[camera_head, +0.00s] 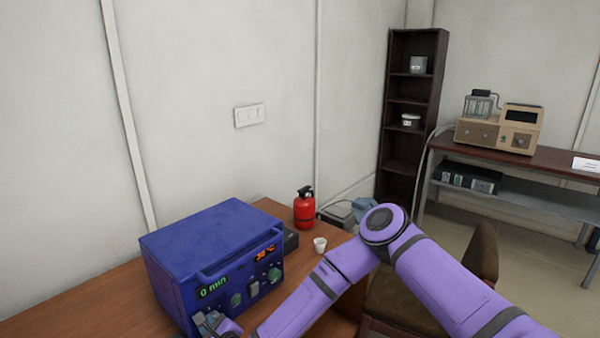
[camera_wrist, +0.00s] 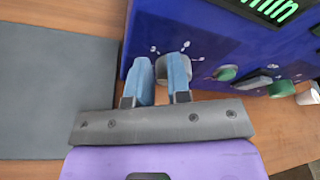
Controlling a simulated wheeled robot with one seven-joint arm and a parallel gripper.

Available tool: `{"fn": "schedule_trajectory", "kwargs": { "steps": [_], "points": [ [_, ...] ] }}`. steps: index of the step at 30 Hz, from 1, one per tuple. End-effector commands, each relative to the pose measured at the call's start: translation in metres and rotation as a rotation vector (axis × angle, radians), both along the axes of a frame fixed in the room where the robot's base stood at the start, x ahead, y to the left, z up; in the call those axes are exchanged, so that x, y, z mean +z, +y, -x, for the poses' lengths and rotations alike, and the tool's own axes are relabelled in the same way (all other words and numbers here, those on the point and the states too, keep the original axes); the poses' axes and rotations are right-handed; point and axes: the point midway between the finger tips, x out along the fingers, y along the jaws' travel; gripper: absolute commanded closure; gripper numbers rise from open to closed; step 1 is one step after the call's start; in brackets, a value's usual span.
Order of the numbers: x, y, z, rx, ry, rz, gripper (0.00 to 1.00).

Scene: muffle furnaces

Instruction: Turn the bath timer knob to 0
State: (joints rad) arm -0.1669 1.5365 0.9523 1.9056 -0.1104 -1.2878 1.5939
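The bath is a dark blue box (camera_head: 210,245) on the wooden table, with a front panel of knobs. Its green display (camera_head: 213,288) reads "0 min", and an orange temperature display (camera_head: 266,251) sits to the right. My gripper (camera_head: 212,325) is at the panel's lower left. The fingers hide part of the knob. White marks surround it on the panel.
Green knobs (camera_wrist: 227,73) and a dark switch (camera_wrist: 252,83) lie right of my fingers. A white cup (camera_head: 320,244) and a red extinguisher (camera_head: 304,207) stand on the table behind my arm. A grey flat surface (camera_wrist: 55,90) lies left of the bath.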

Motion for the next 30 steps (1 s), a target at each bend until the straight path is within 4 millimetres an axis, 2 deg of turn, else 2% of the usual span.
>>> {"fn": "schedule_trajectory", "kwargs": {
  "steps": [1,22,30],
  "points": [
    [0.0049,0.0066,-0.0029,0.003,-0.008,-0.012,1.0],
    [0.0,0.009,-0.0003,0.001,-0.007,-0.012,1.0],
    [0.0046,0.0125,0.0037,0.002,-0.007,-0.012,1.0]
  ]
}}
